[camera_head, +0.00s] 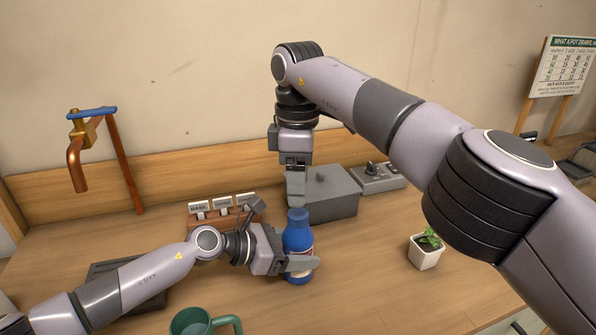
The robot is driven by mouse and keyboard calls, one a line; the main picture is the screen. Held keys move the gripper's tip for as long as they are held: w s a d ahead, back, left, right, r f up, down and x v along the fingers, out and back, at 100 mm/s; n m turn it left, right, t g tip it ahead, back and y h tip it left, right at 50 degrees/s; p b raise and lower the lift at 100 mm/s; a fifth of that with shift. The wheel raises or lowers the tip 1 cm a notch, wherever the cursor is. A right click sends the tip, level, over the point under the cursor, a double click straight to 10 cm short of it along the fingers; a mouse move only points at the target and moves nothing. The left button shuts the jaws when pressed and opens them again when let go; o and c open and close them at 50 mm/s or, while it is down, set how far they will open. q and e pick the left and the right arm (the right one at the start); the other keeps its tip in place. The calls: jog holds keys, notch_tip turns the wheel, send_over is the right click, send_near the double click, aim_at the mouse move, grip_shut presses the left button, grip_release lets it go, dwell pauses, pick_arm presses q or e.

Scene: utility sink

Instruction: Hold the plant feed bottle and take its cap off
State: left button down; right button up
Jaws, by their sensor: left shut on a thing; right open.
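The plant feed bottle (298,240) is blue and stands upright on the wooden bench near the middle of the head view. Its blue cap (297,214) is on top. My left gripper (300,263) comes in from the left and is shut around the bottle's body, hiding part of its label. My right gripper (296,190) points down just above the cap. It is open, and its fingers overlap in this view, so I cannot tell whether they touch the cap.
A grey box (332,196) and a grey device with a knob (379,178) stand behind the bottle. Small labelled cards (222,203) stand at left. A green mug (196,322) is in front, a potted plant (426,250) at right. A copper tap (80,160) is at the back left.

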aim_at(298, 213)
jog(key=shift+f, duration=3.15)
jog(key=c, duration=1.1)
